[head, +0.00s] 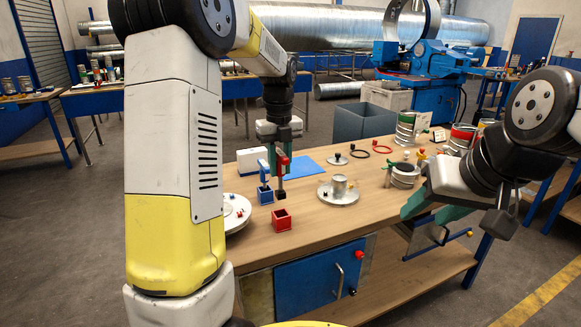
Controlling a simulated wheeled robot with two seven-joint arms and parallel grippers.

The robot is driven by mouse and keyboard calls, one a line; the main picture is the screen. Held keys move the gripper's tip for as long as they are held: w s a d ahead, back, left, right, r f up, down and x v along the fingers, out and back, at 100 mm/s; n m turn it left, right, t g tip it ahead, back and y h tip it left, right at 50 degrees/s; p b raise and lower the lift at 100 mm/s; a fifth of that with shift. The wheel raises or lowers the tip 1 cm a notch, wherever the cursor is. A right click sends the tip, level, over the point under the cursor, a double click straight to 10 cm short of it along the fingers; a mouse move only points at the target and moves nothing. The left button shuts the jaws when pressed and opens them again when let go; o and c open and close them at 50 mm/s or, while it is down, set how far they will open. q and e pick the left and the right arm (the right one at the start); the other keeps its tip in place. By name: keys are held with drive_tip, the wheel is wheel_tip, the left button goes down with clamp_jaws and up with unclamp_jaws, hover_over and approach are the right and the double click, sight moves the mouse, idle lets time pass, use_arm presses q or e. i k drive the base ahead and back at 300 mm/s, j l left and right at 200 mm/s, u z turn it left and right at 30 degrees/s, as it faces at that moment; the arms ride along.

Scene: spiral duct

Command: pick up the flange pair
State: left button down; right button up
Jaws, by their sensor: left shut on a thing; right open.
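A silver round flanged piece with a raised hub (339,191), which looks like the flange pair, lies flat on the wooden table near its middle. My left gripper (281,152) points down left of it, above the table. It is shut on a red-handled tool with a dark square tip (281,176). My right gripper (432,215) is open at the table's right front edge, apart from the flanged piece. Its fingers are partly hidden by my arm.
A blue holder (265,196) with a blue-handled tool stands beside the red one. A white round plate (235,212) is at the left edge. A grey bin (362,121) stands beyond.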

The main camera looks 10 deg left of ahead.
sight(340, 195)
drive_tip(key=i+l+u, duration=0.45)
drive_tip(key=l, duration=0.25)
drive_tip(key=l+u, duration=0.25)
drive_tip(key=i+l+u, duration=0.2)
drive_tip(key=l, duration=0.35)
drive_tip(key=l+u, duration=0.25)
drive_tip(key=l, duration=0.15)
